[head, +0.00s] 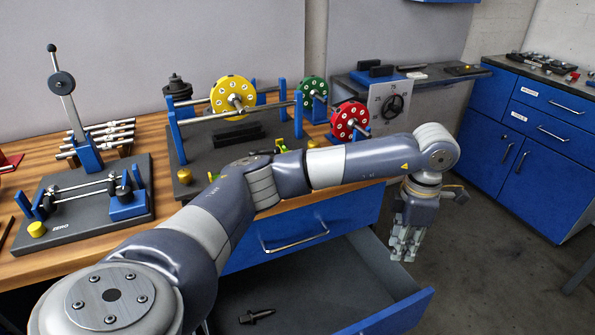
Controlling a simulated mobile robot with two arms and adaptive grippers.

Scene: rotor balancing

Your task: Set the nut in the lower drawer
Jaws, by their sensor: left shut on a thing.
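My left gripper (405,245) points down at the right end of the open lower drawer (398,308). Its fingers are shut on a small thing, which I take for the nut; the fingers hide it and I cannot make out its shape. My right gripper is not in view.
The closed upper drawer (330,218) has a bar handle (296,236). On the bench stand a rotor stand with a yellow disc (233,95), a green disc (313,90) and a red disc (350,121), and a balance stand (95,215). Blue cabinets (535,140) stand at right; the floor between is clear.

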